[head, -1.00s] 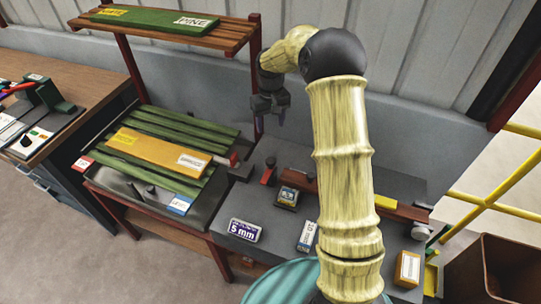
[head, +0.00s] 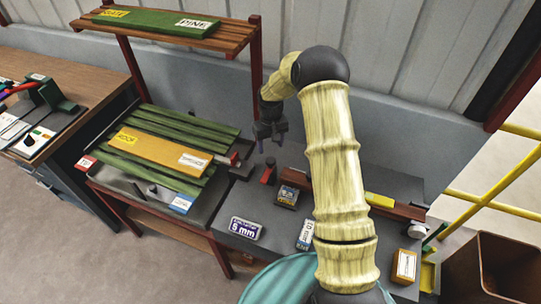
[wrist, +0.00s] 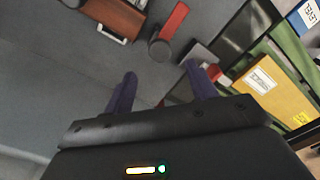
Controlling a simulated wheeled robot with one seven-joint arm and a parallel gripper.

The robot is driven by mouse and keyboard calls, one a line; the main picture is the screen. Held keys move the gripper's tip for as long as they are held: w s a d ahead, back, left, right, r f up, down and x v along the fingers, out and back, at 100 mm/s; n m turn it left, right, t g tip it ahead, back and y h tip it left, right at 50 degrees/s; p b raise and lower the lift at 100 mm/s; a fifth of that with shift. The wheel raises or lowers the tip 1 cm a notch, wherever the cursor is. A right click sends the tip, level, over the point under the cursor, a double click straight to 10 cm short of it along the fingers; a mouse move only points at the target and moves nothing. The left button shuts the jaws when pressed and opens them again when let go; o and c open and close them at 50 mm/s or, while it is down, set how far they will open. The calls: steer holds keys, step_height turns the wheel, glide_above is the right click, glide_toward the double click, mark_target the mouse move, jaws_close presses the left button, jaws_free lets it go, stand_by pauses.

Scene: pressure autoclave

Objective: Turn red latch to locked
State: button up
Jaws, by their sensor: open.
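A small red lever-like piece with a dark round post (head: 268,172) stands on the grey bench, near the right end of the slatted rack; it looks like the red latch. In the wrist view it is a red bar (wrist: 174,20) beside a dark round knob (wrist: 160,50). My gripper (head: 271,140) hangs above and behind it, apart from it. In the wrist view my gripper (wrist: 160,72) has its two purple fingers spread with nothing between them. The knob shows just beyond the fingertips. Any lock marking is too small to read.
A green slatted rack (head: 135,161) with an orange board (head: 160,146) stands left of the latch. A wooden shelf (head: 235,35) rises behind it. A small labelled box (head: 287,196) and a red-brown rail (head: 400,208) lie to the right.

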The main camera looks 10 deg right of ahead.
mark_target(271, 160)
step_height(271, 160, down, 8)
steer(key=shift+r+p, duration=0.1)
steer(key=shift+p, duration=0.95)
jaws_close()
